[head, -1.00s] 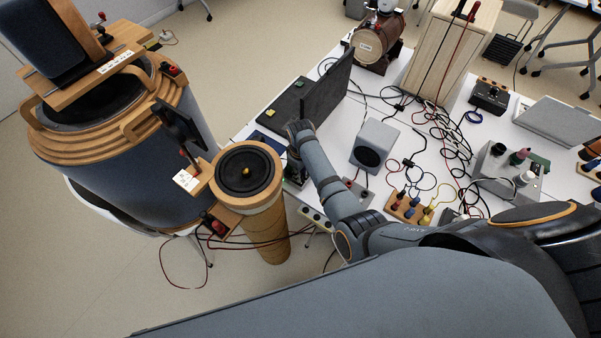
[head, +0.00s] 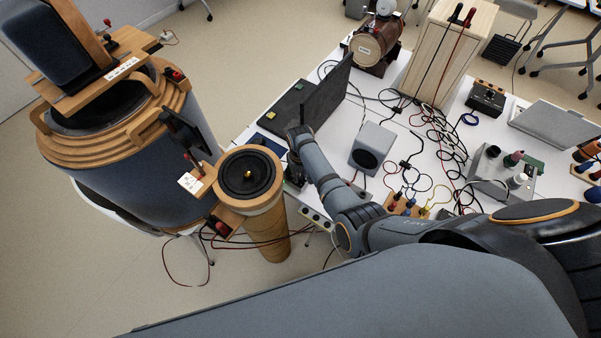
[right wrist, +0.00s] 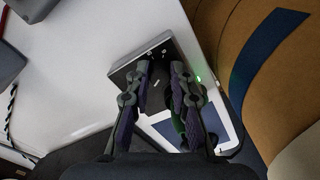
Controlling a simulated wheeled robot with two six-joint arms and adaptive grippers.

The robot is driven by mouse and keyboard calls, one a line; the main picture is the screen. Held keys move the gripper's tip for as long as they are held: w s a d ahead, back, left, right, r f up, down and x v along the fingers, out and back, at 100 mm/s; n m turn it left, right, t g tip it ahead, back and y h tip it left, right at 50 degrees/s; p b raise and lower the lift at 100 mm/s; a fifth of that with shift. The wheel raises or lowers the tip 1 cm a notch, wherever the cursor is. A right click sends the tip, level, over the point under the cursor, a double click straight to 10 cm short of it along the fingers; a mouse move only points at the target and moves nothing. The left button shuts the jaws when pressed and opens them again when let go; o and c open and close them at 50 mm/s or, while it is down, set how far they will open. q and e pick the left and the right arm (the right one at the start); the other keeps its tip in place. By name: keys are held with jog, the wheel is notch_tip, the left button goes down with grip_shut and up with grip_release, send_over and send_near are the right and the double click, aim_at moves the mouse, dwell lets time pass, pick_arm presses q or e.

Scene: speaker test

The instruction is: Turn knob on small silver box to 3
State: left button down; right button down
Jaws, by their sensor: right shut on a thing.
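A small silver-grey box (right wrist: 150,68) lies on the white table in the right wrist view, with white marks on its top and a green light near its right edge. My right gripper (right wrist: 162,72) is over the box with its fingers close together, shut on what appears to be its knob. The fingers hide the knob, so its setting cannot be read. In the head view my right gripper (head: 294,174) is at the table's left edge, mostly hidden by my wrist and the tube. My left gripper is not in view.
A tall cardboard tube (head: 262,225) with a speaker on top stands close left of the gripper, beside a large blue drum (head: 120,175). A tablet (right wrist: 205,125) lies beside the box. A grey speaker cube (head: 375,140), an open laptop (head: 328,92) and tangled cables occupy the table.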

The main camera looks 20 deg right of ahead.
aim_at(300, 177)
jog(key=shift+m+p, duration=0.5)
jog(key=shift+m, duration=1.2)
jog(key=c, duration=1.2)
grip_release()
jog(key=shift+o, duration=0.2)
notch_tip(300, 177, up, 12)
